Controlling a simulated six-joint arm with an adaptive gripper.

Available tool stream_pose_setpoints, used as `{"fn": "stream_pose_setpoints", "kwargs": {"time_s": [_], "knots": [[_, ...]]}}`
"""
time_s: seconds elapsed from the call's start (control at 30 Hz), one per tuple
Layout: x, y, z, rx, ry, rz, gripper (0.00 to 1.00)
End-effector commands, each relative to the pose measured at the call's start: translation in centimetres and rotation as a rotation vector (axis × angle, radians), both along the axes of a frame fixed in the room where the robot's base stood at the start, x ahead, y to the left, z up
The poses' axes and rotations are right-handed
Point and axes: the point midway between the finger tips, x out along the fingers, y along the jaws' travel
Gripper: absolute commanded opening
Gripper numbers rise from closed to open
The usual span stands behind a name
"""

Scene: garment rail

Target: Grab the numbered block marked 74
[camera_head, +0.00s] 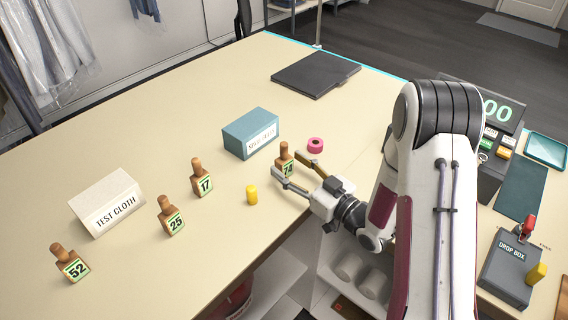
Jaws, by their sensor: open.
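The wooden block marked 74 (285,158) stands upright on the cream table, with a knob handle on top and a green-edged number label. My gripper (286,165) is open, and its two fingers reach in from the lower right to the block. One finger is on the near left side of the block and the other on the far right side. I cannot tell whether either finger touches it. Part of the block's label is close behind the near finger.
Similar blocks marked 17 (201,179), 25 (171,217) and 52 (70,264) stand to the left. A white TEST CLOTH box (107,202) stands further left.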

Motion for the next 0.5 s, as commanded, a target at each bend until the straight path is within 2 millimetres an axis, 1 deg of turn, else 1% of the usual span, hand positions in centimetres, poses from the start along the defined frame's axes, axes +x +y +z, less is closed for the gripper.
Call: {"fn": "stream_pose_setpoints", "kwargs": {"time_s": [0.1,0.2,0.3,0.5], "knots": [[1.1,0.9,0.0,-0.002,-0.001,0.002,0.50],[1.8,1.4,0.0,-0.001,-0.001,0.000,0.50],[2.1,1.7,0.0,-0.001,0.000,-0.001,0.50],[2.2,1.7,0.0,-0.001,0.001,-0.001,0.50]]}}
